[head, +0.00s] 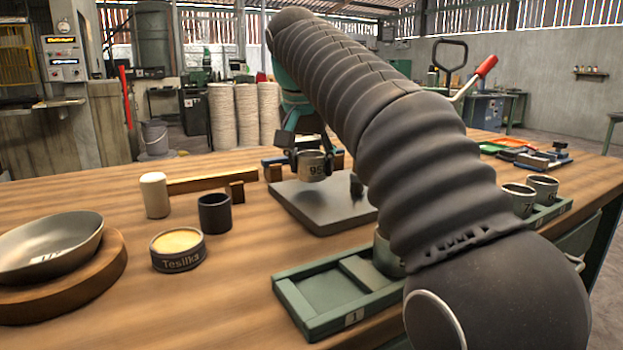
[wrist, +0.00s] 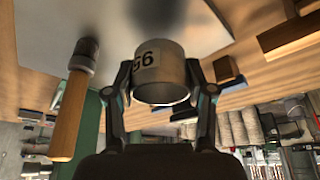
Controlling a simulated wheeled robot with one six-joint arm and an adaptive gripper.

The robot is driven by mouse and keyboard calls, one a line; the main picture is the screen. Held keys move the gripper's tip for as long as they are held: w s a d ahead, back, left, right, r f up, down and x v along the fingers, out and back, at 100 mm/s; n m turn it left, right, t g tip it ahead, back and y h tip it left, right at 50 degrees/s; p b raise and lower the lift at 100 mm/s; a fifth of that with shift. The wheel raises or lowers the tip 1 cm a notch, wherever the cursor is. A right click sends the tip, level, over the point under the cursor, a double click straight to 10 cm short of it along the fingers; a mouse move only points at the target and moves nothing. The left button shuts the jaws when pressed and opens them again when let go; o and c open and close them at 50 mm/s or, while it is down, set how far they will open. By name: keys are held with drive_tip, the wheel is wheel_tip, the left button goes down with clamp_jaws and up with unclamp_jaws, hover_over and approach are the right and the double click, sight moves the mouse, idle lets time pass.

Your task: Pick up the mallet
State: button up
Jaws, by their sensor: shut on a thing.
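My gripper (wrist: 162,88) is shut on a grey metal cup (head: 313,168) with a number label, one finger on each side of it. The cup also shows in the wrist view (wrist: 163,75). It is at the back of a dark grey plate (head: 318,218); I cannot tell whether it touches the plate. I cannot tell whether the two are joined. My gripper is apart from them.
A metal bowl (head: 52,245) on a round wooden block, a labelled tin (head: 178,250) and a black cup (head: 214,213) stand at left. A green tray (head: 330,300) is in front. A dark-headed tool with a wooden handle (wrist: 69,115) is beside my gripper.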

drive_tip(key=shift+f, duration=1)
drive_tip(key=shift+f, duration=0.1)
drive_tip(key=o, duration=1.1)
